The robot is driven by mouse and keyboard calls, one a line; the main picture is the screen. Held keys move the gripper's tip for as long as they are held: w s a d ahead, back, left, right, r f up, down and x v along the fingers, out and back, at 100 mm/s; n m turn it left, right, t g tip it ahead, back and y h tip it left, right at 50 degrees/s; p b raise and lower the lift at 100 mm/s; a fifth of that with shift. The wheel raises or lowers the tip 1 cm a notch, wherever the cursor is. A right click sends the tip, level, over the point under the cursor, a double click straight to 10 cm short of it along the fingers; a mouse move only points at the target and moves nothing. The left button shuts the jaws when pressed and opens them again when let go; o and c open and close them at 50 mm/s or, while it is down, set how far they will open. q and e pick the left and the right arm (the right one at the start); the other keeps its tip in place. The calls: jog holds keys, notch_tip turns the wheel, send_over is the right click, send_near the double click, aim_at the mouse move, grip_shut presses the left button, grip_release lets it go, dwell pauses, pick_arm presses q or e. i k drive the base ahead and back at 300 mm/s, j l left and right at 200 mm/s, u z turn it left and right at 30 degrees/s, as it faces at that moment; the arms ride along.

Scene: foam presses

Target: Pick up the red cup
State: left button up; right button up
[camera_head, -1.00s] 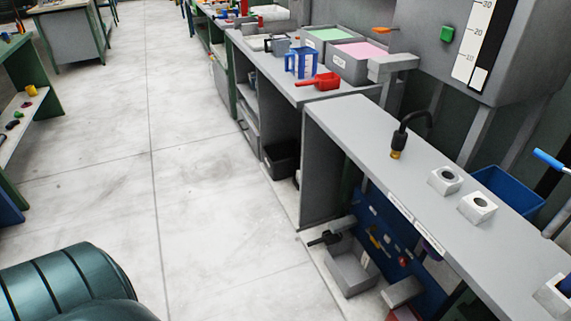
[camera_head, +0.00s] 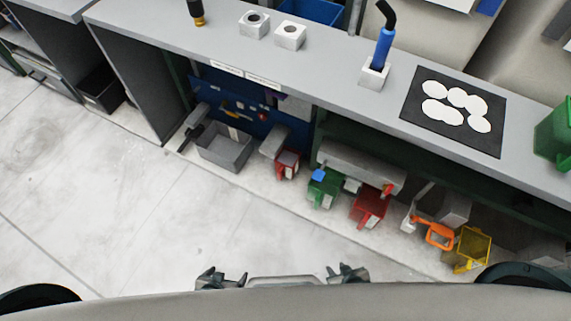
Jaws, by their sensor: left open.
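No plain red cup stands out. A red open container (camera_head: 368,207) with a pale label sits low under the bench, between green and yellow ones. A smaller red container (camera_head: 287,164) is further left under the bench; I cannot tell whether either is the red cup. My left gripper (camera_head: 220,279) shows at the bottom edge, open and apart from these containers. My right gripper (camera_head: 348,274) shows to its right, mostly hidden behind my body; its jaws cannot be made out.
The grey bench (camera_head: 330,75) holds white blocks (camera_head: 290,36), a blue-handled tool (camera_head: 384,48), a black mat (camera_head: 453,142) with white discs and a green container (camera_head: 555,137). Below are a grey bin (camera_head: 224,150), a green bin (camera_head: 323,188) and a yellow bin (camera_head: 472,250). Floor (camera_head: 130,220) is clear at left.

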aim_at(287, 162)
jog(key=i+j+z, duration=0.1)
jog(key=j+z, duration=0.45)
jog(key=z, duration=0.2)
jog(key=j+z, duration=0.35)
jog(key=j, duration=2.95)
